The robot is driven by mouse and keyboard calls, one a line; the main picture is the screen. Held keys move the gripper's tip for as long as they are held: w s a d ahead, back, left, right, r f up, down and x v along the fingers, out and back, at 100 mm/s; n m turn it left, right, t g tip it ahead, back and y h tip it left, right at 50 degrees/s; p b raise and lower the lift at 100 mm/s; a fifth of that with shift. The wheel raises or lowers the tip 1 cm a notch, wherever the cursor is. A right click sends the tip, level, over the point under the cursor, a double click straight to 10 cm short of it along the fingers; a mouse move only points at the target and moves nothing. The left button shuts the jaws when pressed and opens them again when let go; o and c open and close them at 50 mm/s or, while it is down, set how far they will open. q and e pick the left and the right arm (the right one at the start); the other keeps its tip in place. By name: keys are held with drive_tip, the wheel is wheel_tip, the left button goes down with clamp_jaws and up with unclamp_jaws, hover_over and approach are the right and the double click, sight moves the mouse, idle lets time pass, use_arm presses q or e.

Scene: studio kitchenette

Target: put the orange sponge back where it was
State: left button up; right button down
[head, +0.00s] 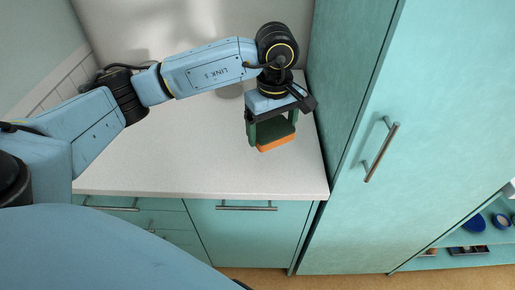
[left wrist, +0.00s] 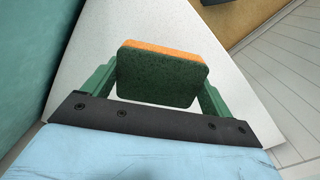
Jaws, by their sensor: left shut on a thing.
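The orange sponge (head: 276,144) has a dark green scouring side and is between the fingers of my left gripper (head: 272,136), over the right part of the white counter (head: 200,160). In the left wrist view the sponge (left wrist: 160,76) shows its green face toward the camera and an orange edge beyond it. The two green fingers of my left gripper (left wrist: 155,85) press on its two ends. The head view does not clearly show whether the sponge touches the counter. My right gripper is not in view.
A tall teal cabinet (head: 375,130) with a metal handle stands close to the right of my left gripper. The counter to the left is mostly bare. A round grey thing (head: 230,91) is partly hidden behind my arm. Open shelves (head: 470,245) hold blue dishes at far right.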

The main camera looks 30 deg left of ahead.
use_arm(q)
drive_tip(key=n, duration=0.1)
drive_tip(key=a+n, duration=0.1)
drive_tip(key=n, duration=0.1)
drive_tip(key=w+n, duration=0.1)
drive_tip(key=n, duration=0.1)
drive_tip(key=shift+w+a+f, duration=0.1)
drive_tip(key=shift+a+f, duration=0.05)
drive_tip(key=shift+a, duration=0.1)
drive_tip(key=a+n, duration=0.2)
drive_tip(key=n, duration=1.4)
hover_over(257, 151)
wheel_tip(257, 151, down, 6)
drive_tip(key=shift+w+r+p, duration=0.1)
drive_tip(key=shift+p, duration=0.2)
wheel_tip(257, 151, down, 4)
drive_tip(key=shift+f, duration=0.25)
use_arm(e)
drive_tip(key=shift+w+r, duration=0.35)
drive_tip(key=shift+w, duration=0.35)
use_arm(q)
drive_tip(key=shift+f, duration=0.2)
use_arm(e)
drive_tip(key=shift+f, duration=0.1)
use_arm(q)
drive_tip(key=o, duration=0.7)
